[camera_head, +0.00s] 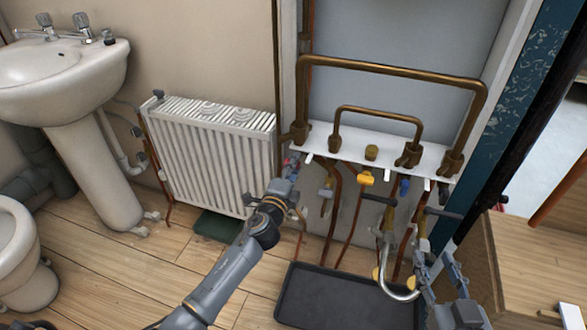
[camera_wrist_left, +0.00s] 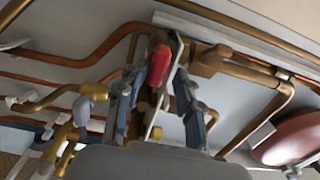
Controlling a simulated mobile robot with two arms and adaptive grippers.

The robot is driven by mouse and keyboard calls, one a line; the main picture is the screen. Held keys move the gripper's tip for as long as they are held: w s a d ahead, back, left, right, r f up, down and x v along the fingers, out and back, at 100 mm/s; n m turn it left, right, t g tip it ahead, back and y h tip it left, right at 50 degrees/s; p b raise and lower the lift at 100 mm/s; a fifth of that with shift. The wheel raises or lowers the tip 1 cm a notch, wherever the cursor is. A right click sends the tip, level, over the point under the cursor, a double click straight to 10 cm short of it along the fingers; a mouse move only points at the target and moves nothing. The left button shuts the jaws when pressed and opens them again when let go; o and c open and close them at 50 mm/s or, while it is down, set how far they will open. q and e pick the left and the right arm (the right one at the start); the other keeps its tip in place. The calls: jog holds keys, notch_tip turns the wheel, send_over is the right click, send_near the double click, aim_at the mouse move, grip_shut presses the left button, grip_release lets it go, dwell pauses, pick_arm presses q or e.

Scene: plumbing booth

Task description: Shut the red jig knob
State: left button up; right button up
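A small red knob (camera_head: 291,162) sits at the left end of the white jig plate (camera_head: 345,148) in the head view. In the left wrist view the red knob (camera_wrist_left: 158,63) shows between the fingers of my left gripper (camera_wrist_left: 160,85), closer to the left finger. A thin pale bracket stands between the knob and the right finger. My left gripper (camera_head: 283,183) is open around the knob; contact cannot be told. My right gripper (camera_head: 437,270) appears open at the lower right, near a curved silver pipe (camera_head: 400,295).
Brass pipes (camera_head: 395,66) arch above the plate. A yellow valve handle (camera_head: 366,179) and a blue one (camera_head: 404,187) hang below it, among copper pipes. A white radiator (camera_head: 215,150) stands left, a black tray (camera_head: 345,300) below. A large red oval object (camera_wrist_left: 295,138) shows right in the wrist view.

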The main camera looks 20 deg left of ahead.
pick_arm(q)
jog(key=shift+d+f, duration=0.1)
jog(key=shift+f, duration=0.05)
jog(key=s, duration=1.2)
jog(key=shift+a, duration=0.25)
